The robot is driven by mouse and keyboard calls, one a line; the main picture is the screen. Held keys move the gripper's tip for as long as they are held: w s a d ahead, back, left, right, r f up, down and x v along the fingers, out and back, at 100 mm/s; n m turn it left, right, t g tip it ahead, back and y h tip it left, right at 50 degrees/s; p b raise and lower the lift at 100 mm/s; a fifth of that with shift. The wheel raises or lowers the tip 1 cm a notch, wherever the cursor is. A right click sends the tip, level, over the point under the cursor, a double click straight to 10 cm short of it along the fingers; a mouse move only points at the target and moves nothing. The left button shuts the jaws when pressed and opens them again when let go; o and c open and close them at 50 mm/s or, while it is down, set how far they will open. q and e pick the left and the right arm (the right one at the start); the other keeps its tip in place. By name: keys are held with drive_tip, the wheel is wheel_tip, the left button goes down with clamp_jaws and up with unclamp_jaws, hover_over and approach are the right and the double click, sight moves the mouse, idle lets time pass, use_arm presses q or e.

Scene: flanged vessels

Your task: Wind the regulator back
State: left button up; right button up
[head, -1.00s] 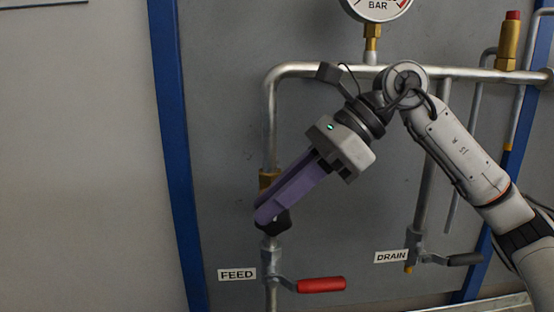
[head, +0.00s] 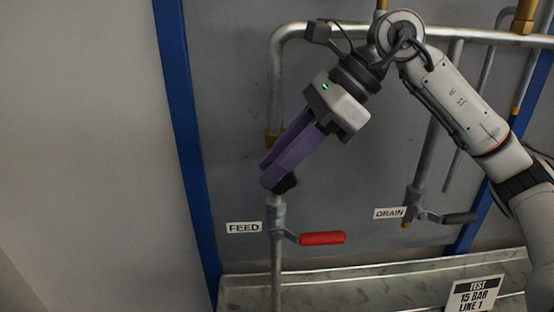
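My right gripper (head: 274,180) reaches in from the right, its purple fingers angled down and left across the feed pipe. A dark piece (head: 287,184) shows at the fingertips; I cannot tell whether it is the regulator's knob or part of the gripper. A brass fitting (head: 272,139) on the pipe shows just behind and above the fingers, which hide what lies between it and the feed valve. Whether the fingers are shut on anything is hidden. My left gripper is not in view.
The feed valve with its red handle (head: 322,238) is just below the fingers, beside the FEED label (head: 244,227). The drain valve's dark handle (head: 460,218) is at right. A metal ledge (head: 370,282) with a TEST 15 BAR sign (head: 475,295) runs below.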

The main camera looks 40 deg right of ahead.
drive_tip(key=shift+s+d+r, duration=0.15)
drive_tip(key=shift+d+r, duration=0.15)
drive_tip(key=shift+r, duration=0.15)
drive_tip(key=v, duration=0.3)
drive_tip(key=shift+d+r, duration=0.15)
drive_tip(key=s+d+b, duration=0.5)
drive_tip(key=s+d, duration=0.1)
drive_tip(key=d, duration=0.4)
drive_tip(key=shift+s+d+r, duration=0.2)
drive_tip(key=shift+s+d, duration=0.05)
drive_tip(key=shift+s, duration=0.1)
